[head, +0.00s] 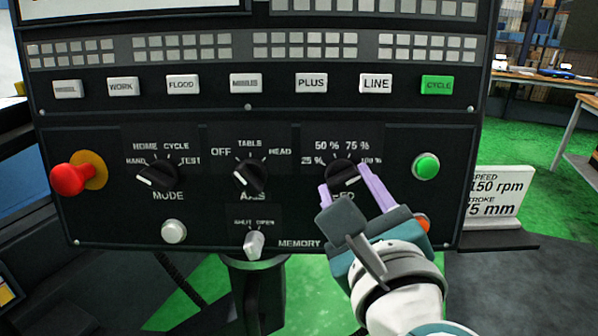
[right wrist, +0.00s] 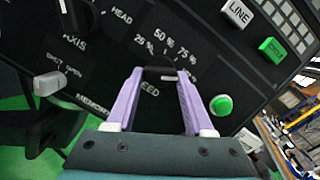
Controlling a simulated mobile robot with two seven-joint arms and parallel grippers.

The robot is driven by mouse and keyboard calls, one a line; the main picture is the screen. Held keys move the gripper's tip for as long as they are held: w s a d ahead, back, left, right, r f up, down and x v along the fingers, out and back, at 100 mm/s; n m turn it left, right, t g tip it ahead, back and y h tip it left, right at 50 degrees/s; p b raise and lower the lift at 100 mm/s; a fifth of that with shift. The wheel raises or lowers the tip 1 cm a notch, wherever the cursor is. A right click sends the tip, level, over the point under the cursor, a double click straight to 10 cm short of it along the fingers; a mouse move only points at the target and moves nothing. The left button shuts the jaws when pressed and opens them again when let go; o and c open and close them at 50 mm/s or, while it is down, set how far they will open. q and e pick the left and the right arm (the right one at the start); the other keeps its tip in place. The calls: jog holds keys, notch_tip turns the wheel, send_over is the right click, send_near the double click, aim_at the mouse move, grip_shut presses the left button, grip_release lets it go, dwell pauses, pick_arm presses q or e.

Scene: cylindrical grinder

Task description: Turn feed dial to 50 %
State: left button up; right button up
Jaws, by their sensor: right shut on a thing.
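The feed dial (head: 343,174) is a black knob on the dark control panel, with 25 %, 50 %, 75 % and 100 % printed around it. My right gripper (head: 345,179) has its two lilac fingers on either side of the knob and is shut on it. In the right wrist view the knob (right wrist: 159,74) sits between the fingertips (right wrist: 160,77), below the 50 % and 75 % marks. The fingers partly cover the knob and its label, and I cannot tell surely which mark it points to. My left gripper is not in view.
The mode dial (head: 158,176) and axis dial (head: 250,177) are to the left, with a red emergency button (head: 70,179) beyond. A green button (head: 425,166) is close on the right, and an orange button (head: 423,223) is beside my gripper. A memory switch (head: 254,244) is below.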

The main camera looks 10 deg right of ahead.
grip_shut()
jog(key=n+p, duration=0.1)
jog(key=n, duration=0.1)
jog(key=n+p, duration=0.1)
jog(key=p, duration=0.1)
jog(key=shift+d+r+n+y, duration=0.1)
jog(key=shift+r+n+y, duration=0.2)
jog(key=shift+n+y, duration=0.1)
jog(key=n+p, duration=0.2)
jog(key=n, duration=0.1)
jog(key=n+g+p, duration=0.1)
jog(key=n+p, duration=0.1)
jog(key=n, duration=0.1)
jog(key=shift+d+r+y, duration=0.1)
jog(key=shift+r+y, duration=0.1)
jog(key=shift+y, duration=0.2)
jog(key=n+g+p, duration=0.1)
jog(key=n+p, duration=0.2)
jog(key=n, duration=0.1)
jog(key=shift+r, duration=0.1)
jog(key=shift+n+g+p, duration=0.3)
jog(key=shift+n+p, duration=0.75)
jog(key=shift+n, duration=0.25)
